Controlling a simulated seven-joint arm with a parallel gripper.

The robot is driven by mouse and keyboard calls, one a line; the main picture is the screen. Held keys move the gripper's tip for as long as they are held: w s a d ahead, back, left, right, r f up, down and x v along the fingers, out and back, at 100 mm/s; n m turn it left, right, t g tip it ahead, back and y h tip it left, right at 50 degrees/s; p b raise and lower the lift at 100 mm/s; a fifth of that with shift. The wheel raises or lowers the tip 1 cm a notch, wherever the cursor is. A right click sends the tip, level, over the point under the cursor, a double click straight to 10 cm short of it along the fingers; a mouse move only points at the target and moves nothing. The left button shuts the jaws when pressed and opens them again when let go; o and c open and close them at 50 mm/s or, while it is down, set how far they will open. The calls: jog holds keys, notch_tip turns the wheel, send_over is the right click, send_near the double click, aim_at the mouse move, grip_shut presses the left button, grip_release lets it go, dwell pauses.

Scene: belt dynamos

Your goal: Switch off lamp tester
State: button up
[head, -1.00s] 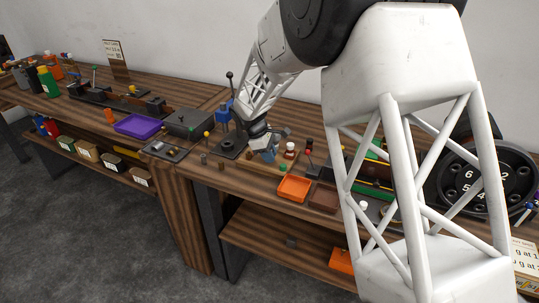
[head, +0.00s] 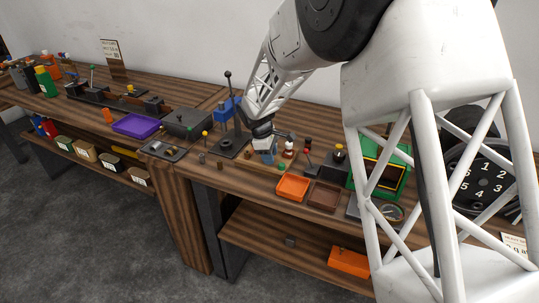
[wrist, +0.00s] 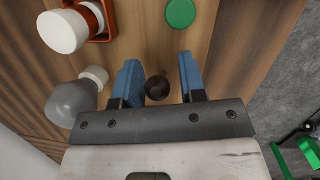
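My gripper (head: 268,155) is low over a wooden board at the bench's front, which seems to be the lamp tester. In the wrist view, my gripper's blue fingers (wrist: 159,68) are open. A small dark round knob (wrist: 157,88) stands between them, with gaps visible on both sides. A green disc (wrist: 180,12) lies just beyond the fingertips; it also shows in the head view (head: 281,167). A grey rounded bulb-like part (wrist: 70,104) with a white end is left of the fingers. I cannot tell whether anything is lit.
A white-capped part in a red-orange holder (wrist: 62,31) is at the wrist view's upper left. An orange tray (head: 293,187) and a brown tray (head: 325,195) lie to the right. A tall black lever (head: 229,100) stands to the left. A green-framed device (head: 385,178) is partly behind my arm.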

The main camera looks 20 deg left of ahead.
jog(key=shift+r, duration=0.1)
jog(key=w+v, duration=0.1)
jog(key=v, duration=0.6)
jog(key=shift+s+r, duration=0.3)
jog(key=shift+s, duration=0.25)
jog(key=shift+a, duration=0.1)
